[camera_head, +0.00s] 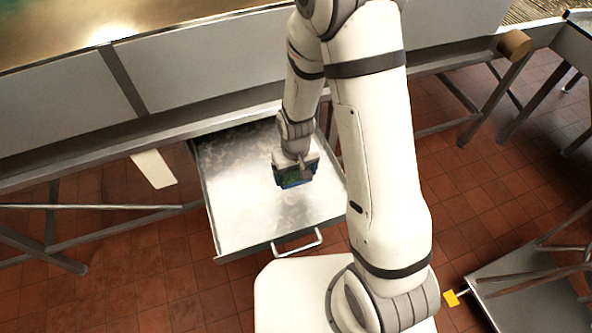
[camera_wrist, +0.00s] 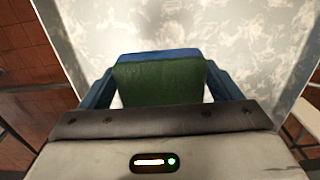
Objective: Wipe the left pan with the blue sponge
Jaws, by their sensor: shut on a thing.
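The left pan (camera_head: 235,215) is a shallow metal tray pulled out from under the bench, with pale, cloudy marks over its floor. My gripper (camera_head: 295,177) is over the right part of the pan, pointing down. It is shut on the blue sponge (camera_head: 288,184), which has a green face. In the wrist view the sponge (camera_wrist: 160,80) sits between the two blue fingers, with its green side toward the camera and a blue edge beyond. The marked pan floor (camera_wrist: 240,35) lies behind it. I cannot tell whether the sponge touches the floor.
The pan's front handle (camera_head: 297,243) sticks out toward me. The long grey bench (camera_head: 60,110) runs behind the pan. A white panel (camera_head: 153,168) hangs left of it. Tiled floor lies between.

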